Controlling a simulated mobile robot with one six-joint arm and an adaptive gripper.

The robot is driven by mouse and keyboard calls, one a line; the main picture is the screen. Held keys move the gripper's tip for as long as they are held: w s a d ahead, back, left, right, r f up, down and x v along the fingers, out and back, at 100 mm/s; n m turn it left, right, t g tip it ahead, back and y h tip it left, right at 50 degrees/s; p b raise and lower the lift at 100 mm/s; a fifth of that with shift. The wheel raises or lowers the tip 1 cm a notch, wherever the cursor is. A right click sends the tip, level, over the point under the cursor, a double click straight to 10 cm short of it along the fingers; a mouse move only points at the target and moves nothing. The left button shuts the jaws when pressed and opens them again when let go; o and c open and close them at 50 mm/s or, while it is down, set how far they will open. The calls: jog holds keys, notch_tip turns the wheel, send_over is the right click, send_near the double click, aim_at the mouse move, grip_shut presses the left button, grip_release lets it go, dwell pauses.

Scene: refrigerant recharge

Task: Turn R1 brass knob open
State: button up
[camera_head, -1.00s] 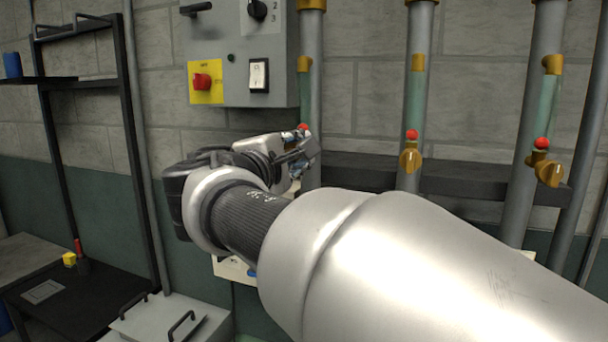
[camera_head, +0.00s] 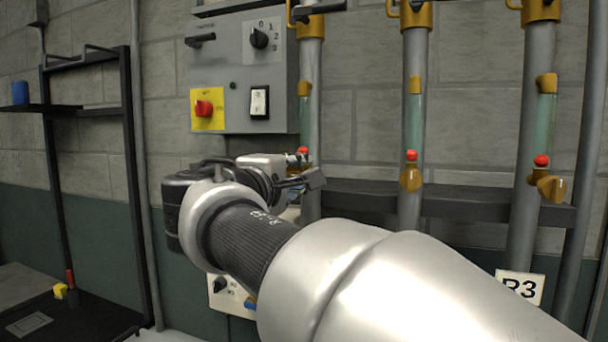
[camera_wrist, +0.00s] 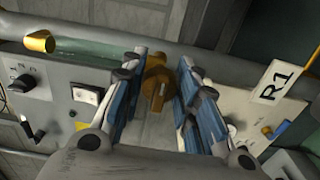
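The R1 brass knob (camera_wrist: 155,85) sits in the wrist view between the two blue-padded fingers of my gripper (camera_wrist: 162,62). The fingers are open, one on each side of the knob, with visible gaps; contact is not visible. The R1 label (camera_wrist: 275,83) is to the right in that view. In the head view, my gripper (camera_head: 302,177) is in front of the leftmost pipe, just below a red ball (camera_head: 303,151). The gripper hides the R1 knob there.
A grey control box (camera_head: 240,70) with a red switch (camera_head: 203,108) hangs above my gripper. Two more brass knobs, the middle one (camera_head: 411,179) and the right one (camera_head: 550,187), are on pipes to the right. A dark ledge (camera_head: 465,207) runs behind the pipes.

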jog(key=o, duration=0.4)
jog(key=v, duration=1.2)
